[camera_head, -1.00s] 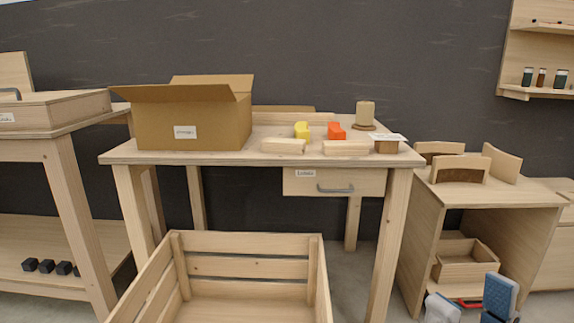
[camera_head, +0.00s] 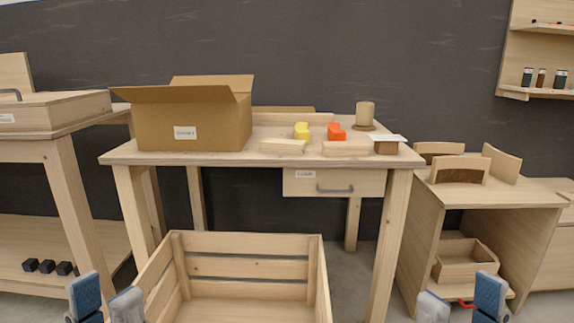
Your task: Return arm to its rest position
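My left gripper (camera_head: 106,300) shows at the bottom left of the head view, with its two blue and grey fingers apart and nothing between them. It is in front of the left table's lower shelf and left of the wooden crate. My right gripper (camera_head: 462,300) shows at the bottom right, with its fingers apart and nothing seen between them. It is in front of the small right cabinet. Both arms are hidden below the picture edge.
A wooden table (camera_head: 270,157) carries an open cardboard box (camera_head: 215,125), a yellow piece (camera_head: 302,131), a red-orange piece (camera_head: 336,132) and wooden blocks (camera_head: 283,147). A wooden crate (camera_head: 250,243) stands in front. A cabinet (camera_head: 490,193) with a small box (camera_head: 460,268) is at right.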

